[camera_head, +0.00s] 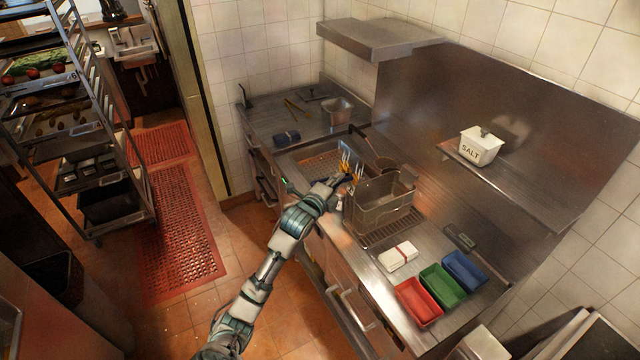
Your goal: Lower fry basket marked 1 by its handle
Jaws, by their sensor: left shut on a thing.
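A wire fry basket (381,205) stands upright over the fryer in the middle of the counter, its rim well above the counter top. I cannot read a number on it. My left arm reaches in from the lower left, and my left gripper (347,177) is at the basket's upper left side, shut on the basket's handle. The gripper hides most of the handle. A second, darker basket (376,158) with a dark handle lies further back, partly hidden. My right gripper is not in view.
Red (419,303), green (443,285) and blue (465,270) trays stand at the counter's front right. A salt box (481,147) is on the wall shelf (520,185).

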